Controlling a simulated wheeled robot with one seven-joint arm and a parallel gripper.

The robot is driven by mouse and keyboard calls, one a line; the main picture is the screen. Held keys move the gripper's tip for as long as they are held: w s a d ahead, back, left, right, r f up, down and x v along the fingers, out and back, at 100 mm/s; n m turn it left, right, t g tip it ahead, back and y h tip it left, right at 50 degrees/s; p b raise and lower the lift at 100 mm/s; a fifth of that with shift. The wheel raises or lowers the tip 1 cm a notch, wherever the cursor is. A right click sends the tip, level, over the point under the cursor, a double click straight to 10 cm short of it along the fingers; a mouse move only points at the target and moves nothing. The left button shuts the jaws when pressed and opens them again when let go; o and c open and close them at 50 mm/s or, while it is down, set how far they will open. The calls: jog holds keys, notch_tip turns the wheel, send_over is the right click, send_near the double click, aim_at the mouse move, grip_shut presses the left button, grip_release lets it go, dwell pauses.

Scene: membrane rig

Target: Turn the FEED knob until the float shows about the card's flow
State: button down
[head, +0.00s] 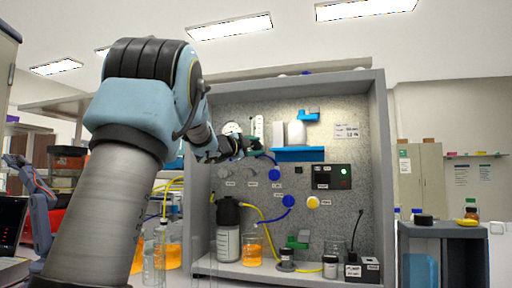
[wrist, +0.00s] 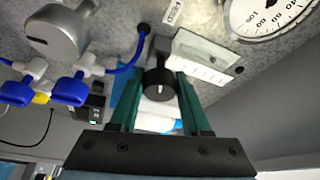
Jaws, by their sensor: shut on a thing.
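The black FEED knob (wrist: 158,84), with a white line on its face, sits between the two green fingers of my gripper (wrist: 161,78) in the wrist view. My gripper is shut on it. A FEED label (wrist: 173,12) is near it on the panel. The clear flow meter (wrist: 205,56) with a white scale is beside the knob; it also shows in the head view (head: 258,128), partly behind my arm. I cannot make out its float. The card (head: 346,131) is on the panel at upper right, its print too small to read surely. The knob is hidden in the head view.
A round dial gauge (wrist: 268,14) is near the flow meter. A grey knob (wrist: 58,32) and blue valves (wrist: 70,90) are on the other side. A blue shelf (head: 298,154) and a black box with a green light (head: 332,176) are on the panel. Bottles and beakers stand below.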

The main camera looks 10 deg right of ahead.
jog(key=shift+c, duration=2)
grip_release()
jog(key=shift+a, duration=0.1)
jog(key=b+v, duration=0.2)
jog(key=v, duration=0.8)
jog(key=shift+s+a+b, duration=0.25)
jog(key=shift+b, duration=0.1)
jog(key=shift+f, duration=0.1)
